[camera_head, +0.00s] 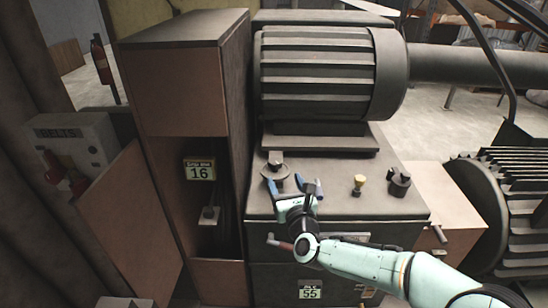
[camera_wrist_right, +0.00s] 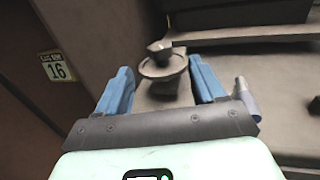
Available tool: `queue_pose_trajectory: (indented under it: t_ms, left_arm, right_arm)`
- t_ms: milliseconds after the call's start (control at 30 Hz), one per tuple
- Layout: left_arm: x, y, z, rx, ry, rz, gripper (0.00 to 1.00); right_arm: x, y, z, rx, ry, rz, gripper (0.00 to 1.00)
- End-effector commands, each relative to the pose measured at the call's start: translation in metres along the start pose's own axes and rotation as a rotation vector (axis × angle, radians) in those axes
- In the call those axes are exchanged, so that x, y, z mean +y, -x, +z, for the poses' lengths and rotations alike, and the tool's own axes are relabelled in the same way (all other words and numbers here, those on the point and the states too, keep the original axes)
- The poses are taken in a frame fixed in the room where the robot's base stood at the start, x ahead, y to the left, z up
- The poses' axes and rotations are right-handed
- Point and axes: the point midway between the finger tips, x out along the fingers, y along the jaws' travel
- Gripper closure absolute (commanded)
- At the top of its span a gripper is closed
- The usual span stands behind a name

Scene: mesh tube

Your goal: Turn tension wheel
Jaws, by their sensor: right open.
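The wheel (camera_head: 275,171) is a small dark round dial with a raised knob, on the left of the machine's sloped control panel. It also shows in the right wrist view (camera_wrist_right: 163,65), straight ahead between the fingers. My right gripper (camera_head: 285,184) is open, its blue fingers pointing at the wheel from the front. In the right wrist view the right gripper (camera_wrist_right: 160,72) has one finger on each side of the wheel's line, with a gap visible around it. Whether either finger touches the wheel I cannot tell. My left gripper is not in view.
A grey lever (camera_head: 318,188) stands close to the right of my gripper. A yellow-topped knob (camera_head: 359,182) and a dark knob (camera_head: 398,181) sit farther right. A tall cabinet (camera_head: 186,120) with a "16" tag borders the left, and a ribbed motor (camera_head: 320,75) stands behind.

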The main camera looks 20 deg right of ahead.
Motion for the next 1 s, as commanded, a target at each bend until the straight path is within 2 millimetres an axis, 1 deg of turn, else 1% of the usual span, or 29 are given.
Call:
queue_pose_trajectory:
  t_ms: [167,400,600,800,1000]
  left_arm:
    - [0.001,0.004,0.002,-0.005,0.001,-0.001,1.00]
    - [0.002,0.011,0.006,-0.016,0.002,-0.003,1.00]
    - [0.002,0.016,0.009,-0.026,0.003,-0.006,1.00]
    - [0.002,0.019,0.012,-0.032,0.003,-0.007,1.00]
    - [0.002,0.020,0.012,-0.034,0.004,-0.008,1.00]
  right_arm:
    - [0.001,-0.029,-0.001,0.003,-0.003,0.001,0.31]
    - [0.001,-0.075,-0.001,0.004,0.001,0.001,0.31]
    - [0.001,-0.105,-0.002,0.004,0.003,0.001,0.31]
    - [0.001,-0.122,-0.002,0.005,0.004,0.001,0.31]
    - [0.000,-0.127,-0.003,0.005,0.006,0.001,0.31]
